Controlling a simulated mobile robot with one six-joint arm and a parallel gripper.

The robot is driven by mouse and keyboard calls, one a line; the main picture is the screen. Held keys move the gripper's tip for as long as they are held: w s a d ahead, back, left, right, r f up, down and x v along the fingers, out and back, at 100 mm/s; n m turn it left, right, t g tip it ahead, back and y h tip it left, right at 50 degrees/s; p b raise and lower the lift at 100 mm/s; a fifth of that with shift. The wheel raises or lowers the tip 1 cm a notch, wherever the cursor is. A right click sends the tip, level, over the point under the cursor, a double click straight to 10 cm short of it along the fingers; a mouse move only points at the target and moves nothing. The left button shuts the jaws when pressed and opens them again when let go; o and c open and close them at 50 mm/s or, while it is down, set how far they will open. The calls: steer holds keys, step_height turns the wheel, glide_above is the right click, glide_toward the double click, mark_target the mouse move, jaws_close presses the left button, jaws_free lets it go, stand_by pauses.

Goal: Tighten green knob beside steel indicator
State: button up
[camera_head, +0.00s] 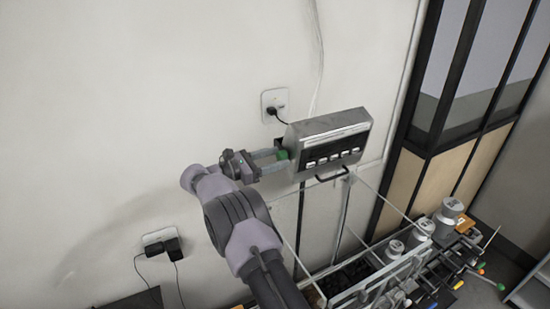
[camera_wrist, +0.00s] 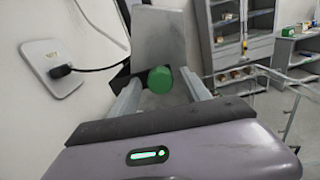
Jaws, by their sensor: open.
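The green knob (camera_head: 283,155) sits at the left side of the steel indicator (camera_head: 327,140), a grey box on a post with a row of buttons on its front. In the wrist view the round green knob (camera_wrist: 160,80) stands in front of the indicator's plain grey side (camera_wrist: 158,40). My gripper (camera_head: 268,161) reaches in from the left with its fingers pointing at the knob. In the wrist view my gripper (camera_wrist: 161,88) is open, one finger on each side of the knob, with a gap visible. Whether either finger touches the knob cannot be told.
A wall socket with a black plug (camera_head: 274,104) is just above my gripper, and its cable runs to the indicator. Below stands a rack (camera_head: 375,285) with several steel weights (camera_head: 451,208) and coloured-handled tools. The white wall lies close behind my arm.

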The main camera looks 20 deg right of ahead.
steer(key=shift+c, duration=0.2)
jaws_close()
